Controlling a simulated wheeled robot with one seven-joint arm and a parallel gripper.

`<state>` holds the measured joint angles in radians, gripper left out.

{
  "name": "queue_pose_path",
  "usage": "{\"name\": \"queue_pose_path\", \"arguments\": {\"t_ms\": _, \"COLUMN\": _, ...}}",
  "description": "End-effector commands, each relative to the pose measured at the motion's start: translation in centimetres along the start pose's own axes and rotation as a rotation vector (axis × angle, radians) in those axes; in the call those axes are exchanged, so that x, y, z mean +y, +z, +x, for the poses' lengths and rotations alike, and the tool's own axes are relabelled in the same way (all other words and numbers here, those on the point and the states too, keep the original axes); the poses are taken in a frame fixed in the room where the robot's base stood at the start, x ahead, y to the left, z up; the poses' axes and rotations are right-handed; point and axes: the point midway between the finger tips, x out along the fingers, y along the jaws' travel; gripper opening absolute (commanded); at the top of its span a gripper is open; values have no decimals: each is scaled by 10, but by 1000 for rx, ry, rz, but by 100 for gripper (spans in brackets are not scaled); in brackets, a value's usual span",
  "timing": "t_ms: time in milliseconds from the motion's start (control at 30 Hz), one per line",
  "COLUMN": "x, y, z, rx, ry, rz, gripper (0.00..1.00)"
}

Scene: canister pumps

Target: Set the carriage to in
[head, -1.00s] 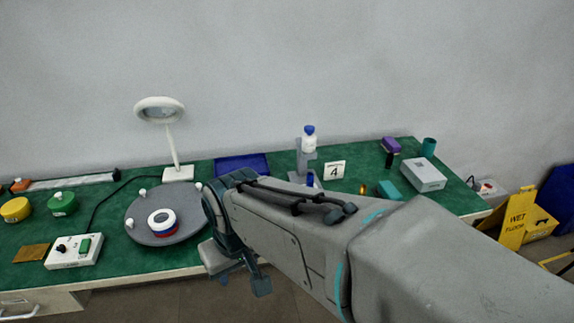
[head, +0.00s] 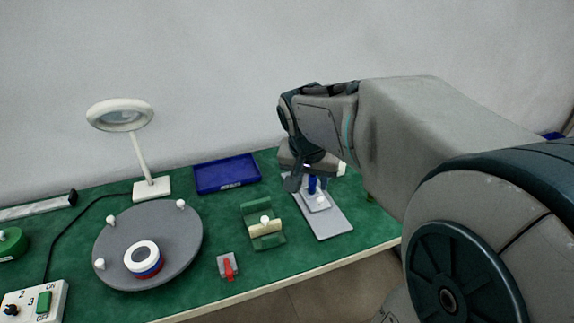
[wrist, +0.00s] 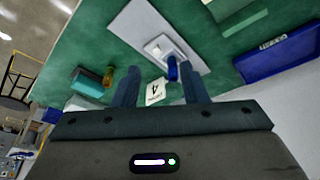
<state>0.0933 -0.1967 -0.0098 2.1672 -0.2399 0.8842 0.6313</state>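A grey base plate (head: 334,222) lies on the green bench, with a smaller light plate bearing a white knob (head: 320,201) on it. This smaller plate looks like the carriage. A blue upright piece (head: 312,185) stands beside the knob. In the wrist view the light plate's knob (wrist: 154,49) and the blue piece (wrist: 172,69) show beyond my fingers. My gripper (wrist: 160,82) is open, with its fingers apart and nothing held. In the head view my gripper (head: 303,178) is above the far end of the base plate and hides part of the device.
A green block with a cream bar (head: 266,228) and a red-levered switch (head: 229,268) stand left of the plate. A blue tray (head: 226,174), a lamp (head: 150,187) and a round grey turntable (head: 180,250) are farther left. A "4" card (wrist: 155,93) stands close behind.

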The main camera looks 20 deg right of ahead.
Motion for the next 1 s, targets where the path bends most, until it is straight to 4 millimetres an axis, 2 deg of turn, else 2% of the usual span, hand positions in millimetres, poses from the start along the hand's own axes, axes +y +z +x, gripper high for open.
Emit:
{"name": "queue_pose_path", "arguments": {"t_ms": 33, "x": 1, "y": -12, "z": 9, "rx": 13, "ry": 15, "rz": 50, "gripper": 39}}
{"name": "queue_pose_path", "arguments": {"t_ms": 100, "x": 2, "y": -24, "z": 12, "rx": 29, "ry": 28, "rz": 102, "gripper": 39}}
{"name": "queue_pose_path", "arguments": {"t_ms": 200, "x": 3, "y": -32, "z": 17, "rx": 39, "ry": 36, "rz": 137, "gripper": 39}}
{"name": "queue_pose_path", "arguments": {"t_ms": 367, "x": 3, "y": -33, "z": 36, "rx": 39, "ry": 38, "rz": 142, "gripper": 39}}
{"name": "queue_pose_path", "arguments": {"t_ms": 800, "x": 5, "y": -35, "z": 125, "rx": 37, "ry": 36, "rz": 137, "gripper": 39}}
{"name": "queue_pose_path", "arguments": {"t_ms": 1000, "x": 6, "y": -37, "z": 145, "rx": 41, "ry": 35, "rz": 136, "gripper": 39}}
